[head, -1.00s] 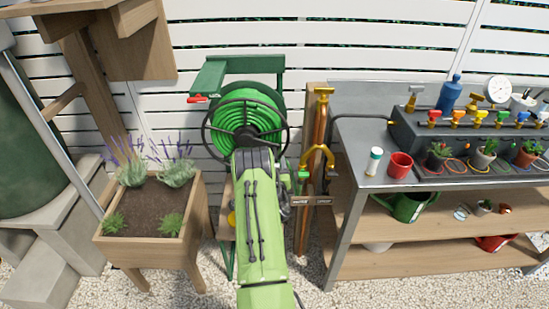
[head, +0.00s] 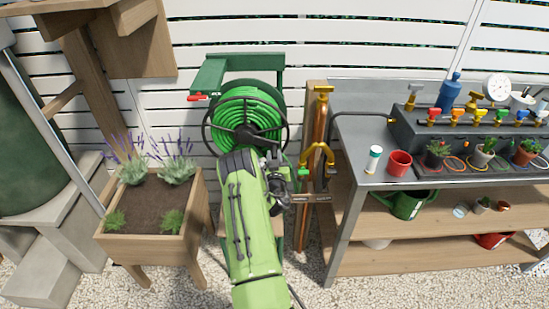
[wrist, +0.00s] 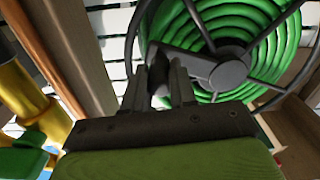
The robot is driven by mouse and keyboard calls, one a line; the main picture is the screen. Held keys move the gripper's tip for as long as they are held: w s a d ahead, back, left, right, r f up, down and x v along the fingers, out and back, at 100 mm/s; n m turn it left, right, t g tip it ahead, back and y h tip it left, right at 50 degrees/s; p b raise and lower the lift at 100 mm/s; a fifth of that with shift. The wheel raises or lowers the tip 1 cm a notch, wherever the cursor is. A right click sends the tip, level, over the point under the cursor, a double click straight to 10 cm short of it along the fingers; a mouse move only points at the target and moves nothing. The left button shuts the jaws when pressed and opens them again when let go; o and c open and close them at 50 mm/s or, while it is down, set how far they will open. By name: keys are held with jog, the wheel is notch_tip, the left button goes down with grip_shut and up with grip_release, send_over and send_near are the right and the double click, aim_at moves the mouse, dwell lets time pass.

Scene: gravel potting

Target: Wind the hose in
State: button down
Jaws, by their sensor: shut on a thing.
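The hose reel holds coils of green hose (head: 262,112) behind a dark spoked wheel (head: 207,137), which hangs from a green bracket (head: 209,75). In the wrist view, the wheel's dark hub (wrist: 229,73) and the green coils (wrist: 281,25) are close ahead. The fingers cover part of this piece. In the head view my arm hides the lower part of the reel, and the fingertips are hard to make out.
A red lever (head: 198,98) sits at the bracket's left end. A brass tap fitting (head: 318,157) on a wooden post (head: 320,120) is close on the right. A lavender planter (head: 150,243) stands left, and a metal-topped bench (head: 352,150) with pots stands right.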

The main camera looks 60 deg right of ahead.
jog(key=shift+r, duration=0.1)
jog(key=shift+s+d+r+n+p, duration=0.1)
jog(key=shift+s+r+n+p, duration=0.05)
jog(key=shift+r+n, duration=0.5)
jog(key=shift+s+d+r+n+p, duration=0.1)
jog(key=shift+r+n+p, duration=0.05)
jog(key=shift+r+n, duration=0.5)
jog(key=r+n+p, duration=0.1)
jog(key=r+n, duration=0.1)
jog(key=r+n+p, duration=0.1)
jog(key=r+n, duration=0.1)
jog(key=n, duration=0.1)
jog(key=w+r+n, duration=0.1)
jog(key=r+n, duration=0.1)
jog(key=shift+w+a+r+p, duration=0.1)
jog(key=shift+a+r+p, duration=0.25)
jog(key=shift+r+p, duration=0.05)
jog(key=w+a+r+n+p, duration=0.2)
jog(key=w+n+p, duration=0.1)
jog(key=w+n, duration=0.2)
jog(key=w+a+r+n+p, duration=0.3)
jog(key=w+n+p, duration=0.1)
jog(key=n, duration=0.5)
jog(key=shift+w+r, duration=0.15)
jog(key=shift+w, duration=0.4)
jog(key=shift+a, duration=0.1)
jog(key=c, duration=0.9)
grip_release()
